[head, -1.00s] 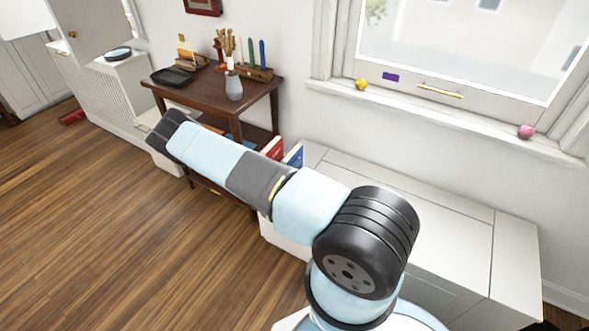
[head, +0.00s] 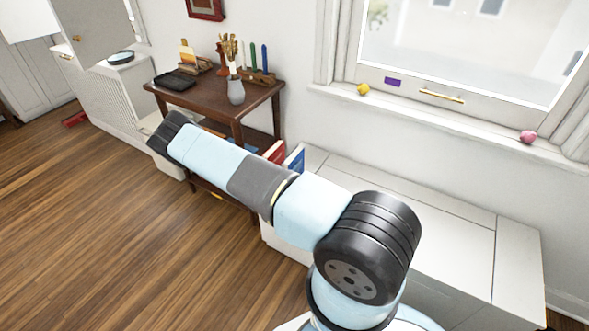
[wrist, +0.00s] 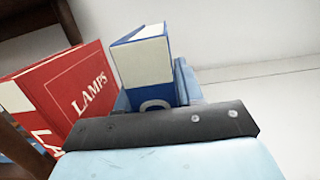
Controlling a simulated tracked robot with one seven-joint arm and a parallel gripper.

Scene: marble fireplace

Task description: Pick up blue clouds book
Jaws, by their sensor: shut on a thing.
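The blue book (wrist: 147,62), with a blue cover and pale panels, stands upright in the wrist view. Its blue edge also shows in the head view (head: 296,160), just left of the white cabinet. My gripper (wrist: 152,90) is shut on the blue book, with light blue finger parts beside its lower portion. The black bar of my gripper hides the book's bottom. No clouds can be made out on it. In the head view my gripper is hidden behind my arm.
A red book marked LAMPS (wrist: 82,92) stands close to the left of the blue book. The wooden table (head: 255,95) holds a vase (head: 236,91) and other items. A low white cabinet (head: 440,225) stands right, under the window.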

